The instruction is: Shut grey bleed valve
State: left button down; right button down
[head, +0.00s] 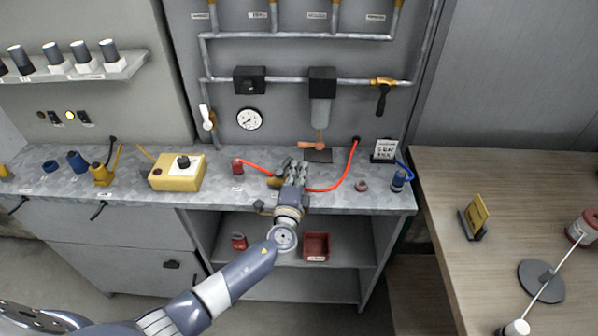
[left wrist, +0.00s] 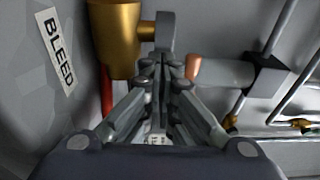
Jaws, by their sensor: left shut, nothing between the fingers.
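The brass body of the bleed valve (left wrist: 115,42) shows at the upper left of the left wrist view, beside a white BLEED label (left wrist: 59,50). Its grey handle (left wrist: 166,36) stands to the right of the body on a short brass stem. My left gripper (left wrist: 165,68) is shut and empty, its fingertips at the lower end of the grey handle; whether they touch cannot be told. In the head view the left gripper (head: 294,167) is over the metal bench, and a bit of brass valve (head: 275,182) shows beside it. The gripper hides most of the valve there. My right gripper is out of view.
A red hose (head: 345,170) runs along the metal bench (head: 220,197). A copper-coloured handle (head: 312,145) hangs below the filter (head: 321,110), behind the gripper. A yellow box (head: 178,176) stands to the left. A wooden table (head: 445,185) is at the right.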

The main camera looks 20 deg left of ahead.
pick_arm(q)
jog(key=n+g+y+b, duration=0.1)
jog(key=y+b, duration=0.1)
jog(key=b, duration=0.1)
jog(key=w+n+g+y+b, duration=0.1)
jog(key=n+y+b, duration=0.1)
jog(key=y, duration=0.1)
jog(key=a+n+g+y+b, duration=0.1)
jog(key=n+y+b, duration=0.1)
jog(key=b, duration=0.1)
jog(key=shift+w+a+f+y+b, duration=0.1)
jog(key=shift+w+f+y+b, duration=0.2)
jog(key=shift+f+y, duration=0.1)
jog(key=shift+w+r+n+g+y+b, duration=0.15)
jog(key=shift+n+g+y+b, duration=0.15)
jog(key=shift+n+b, duration=0.2)
jog(key=shift+a+r, duration=0.15)
